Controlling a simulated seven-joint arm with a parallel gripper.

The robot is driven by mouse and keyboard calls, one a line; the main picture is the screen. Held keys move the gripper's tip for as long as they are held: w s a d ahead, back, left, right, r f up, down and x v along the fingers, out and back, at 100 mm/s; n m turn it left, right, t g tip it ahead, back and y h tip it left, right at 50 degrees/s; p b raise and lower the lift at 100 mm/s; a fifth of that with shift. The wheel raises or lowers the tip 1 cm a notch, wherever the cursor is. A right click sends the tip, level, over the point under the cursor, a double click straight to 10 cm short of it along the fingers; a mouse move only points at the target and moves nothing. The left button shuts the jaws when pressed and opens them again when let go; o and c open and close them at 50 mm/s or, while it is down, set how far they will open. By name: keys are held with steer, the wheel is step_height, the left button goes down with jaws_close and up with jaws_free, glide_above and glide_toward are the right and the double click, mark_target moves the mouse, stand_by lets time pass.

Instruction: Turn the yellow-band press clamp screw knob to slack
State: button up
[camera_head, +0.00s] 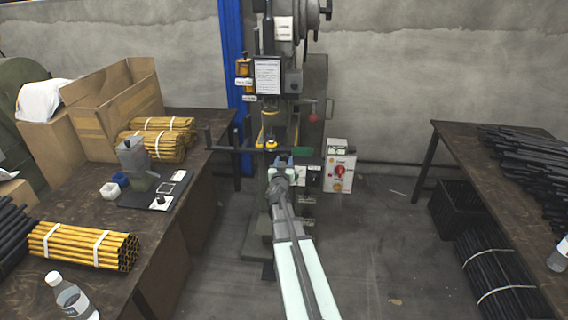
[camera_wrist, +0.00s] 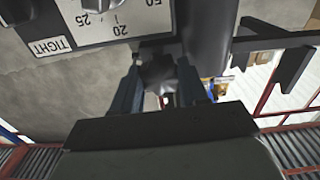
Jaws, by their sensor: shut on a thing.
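The press (camera_head: 290,85) stands against the wall in the middle of the head view, with yellow bands (camera_head: 270,112) on its lower column. In the wrist view my gripper (camera_wrist: 158,84) is shut on a dark knob (camera_wrist: 158,70), with one finger on each side. The knob is partly hidden between the fingers. A white scale plate (camera_wrist: 105,22) above it, upside down, reads TIGHT, 25, 20 and 50. The knob's turn angle cannot be told.
A dark bar (camera_wrist: 275,45) with a hanging prong is right of the fingers. A white control box (camera_head: 340,172) with a red button stands right of the press. The left bench (camera_head: 105,215) holds cartons and yellow rod bundles; the right bench (camera_head: 480,165) holds black rods.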

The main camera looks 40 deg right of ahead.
stand_by(0.3)
steer(key=o, duration=1.1)
steer(key=shift+c, duration=0.2)
steer(key=v, duration=1.4)
